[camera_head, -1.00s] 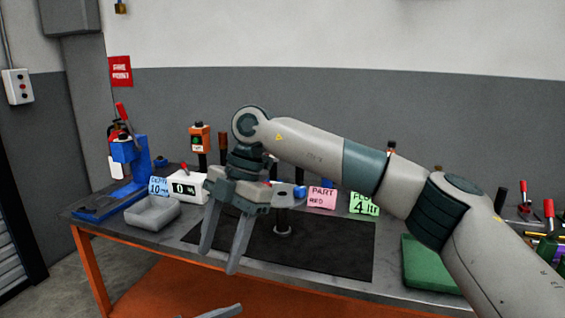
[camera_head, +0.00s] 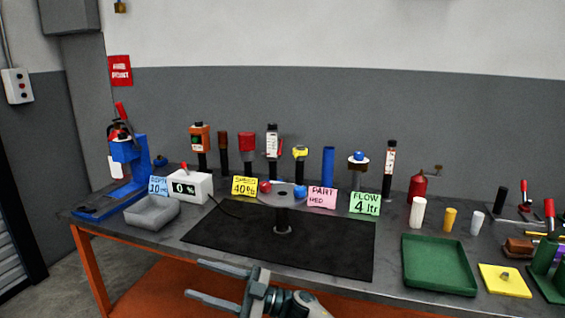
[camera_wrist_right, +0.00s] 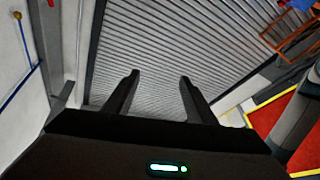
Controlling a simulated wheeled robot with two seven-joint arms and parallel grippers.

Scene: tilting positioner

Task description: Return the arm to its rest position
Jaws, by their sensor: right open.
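My right gripper (camera_head: 194,278) is low in the head view, at the bottom edge in front of the bench. Its two fingers point left and stand apart, with nothing between them. In the right wrist view the same gripper (camera_wrist_right: 157,78) shows its two fingers spread, with a grey ribbed surface beyond. Most of my right arm is below the head view. My left gripper is not seen clearly in these views. The round grey positioner plate (camera_head: 283,190) stands on a post on the black mat (camera_head: 330,245), clear of the gripper.
The workbench (camera_head: 150,236) carries a grey tray (camera_head: 153,213), a white display box (camera_head: 190,186), a blue press (camera_head: 127,160), a green tray (camera_head: 438,265) and a yellow plate (camera_head: 505,281). Several tools stand along the back.

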